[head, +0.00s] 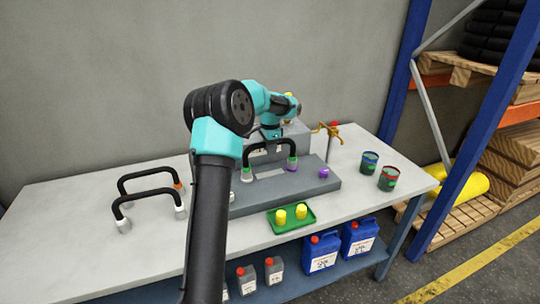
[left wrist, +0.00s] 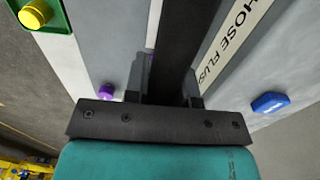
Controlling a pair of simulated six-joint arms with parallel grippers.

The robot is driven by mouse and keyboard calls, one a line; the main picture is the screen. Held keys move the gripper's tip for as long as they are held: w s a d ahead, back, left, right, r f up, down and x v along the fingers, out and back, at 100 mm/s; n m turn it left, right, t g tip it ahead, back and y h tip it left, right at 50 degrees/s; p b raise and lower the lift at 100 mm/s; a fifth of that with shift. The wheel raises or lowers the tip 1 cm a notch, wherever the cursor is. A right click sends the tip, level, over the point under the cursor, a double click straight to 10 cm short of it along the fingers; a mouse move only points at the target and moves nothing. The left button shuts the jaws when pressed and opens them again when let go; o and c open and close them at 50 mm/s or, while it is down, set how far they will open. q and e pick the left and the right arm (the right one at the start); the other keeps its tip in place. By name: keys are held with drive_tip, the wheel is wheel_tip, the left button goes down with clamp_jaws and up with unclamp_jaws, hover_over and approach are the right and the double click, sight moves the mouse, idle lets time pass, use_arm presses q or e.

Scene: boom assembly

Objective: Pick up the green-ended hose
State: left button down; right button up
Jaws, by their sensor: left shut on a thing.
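The green-ended hose (head: 268,145) is a black arched hose with pale, green-ringed ends, over the grey block (head: 322,187) on the table. My left gripper (head: 270,133) is shut on the top of its arch. In the left wrist view the black hose (left wrist: 183,45) runs between the fingers of my left gripper (left wrist: 170,88). The hose's ends are close to the block's top, and I cannot tell whether they touch it. A purple port (head: 323,173) is on the block, right of the hose. My right gripper is not in view.
Two more black hoses, one orange-ended (head: 150,174) and one white-ended (head: 150,194), stand at the left. A green tray (head: 277,231) with yellow pieces sits in front of the block. Two cans (head: 369,163) (head: 388,178) stand at the right. The table's left front is clear.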

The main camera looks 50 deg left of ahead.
use_arm(q)
drive_tip(key=shift+r, duration=0.1)
idle(0.3)
drive_tip(key=shift+r, duration=1.5)
drive_tip(key=shift+s+d+r, duration=0.1)
drive_tip(key=shift+r, duration=0.15)
drive_tip(key=s+d+r, duration=0.1)
drive_tip(key=s+d, duration=0.9)
drive_tip(key=d, duration=0.1)
drive_tip(key=shift+s+d+r, duration=0.15)
drive_tip(key=shift+s+d, duration=0.1)
drive_tip(key=shift+s, duration=0.1)
